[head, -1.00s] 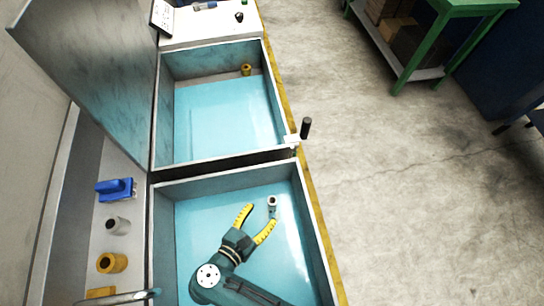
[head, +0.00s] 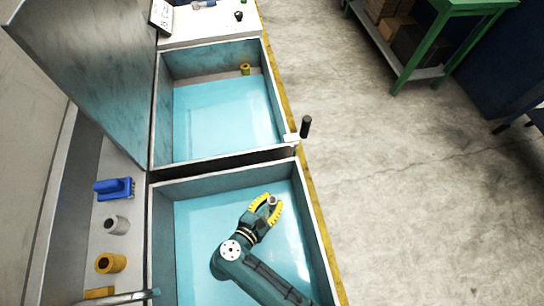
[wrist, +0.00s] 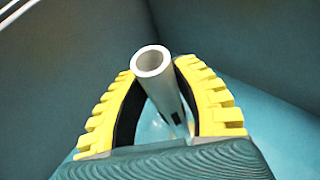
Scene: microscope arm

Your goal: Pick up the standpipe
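The standpipe (head: 272,201) is a pale, narrow hollow tube in the near blue basin. In the wrist view the standpipe (wrist: 153,62) shows its round open top, with its shaft running down between my fingers. My gripper (head: 271,206) has its two curved yellow fingers around the tube. In the wrist view my gripper (wrist: 157,76) has a fingertip against each side of the upper tube, so it looks shut on it. The tube's lower end is partly hidden, and I cannot tell if it still touches the basin floor.
The near basin's walls (head: 320,230) surround my gripper. A second basin (head: 225,115) lies beyond a dividing wall, with a small yellow part (head: 245,69) inside.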

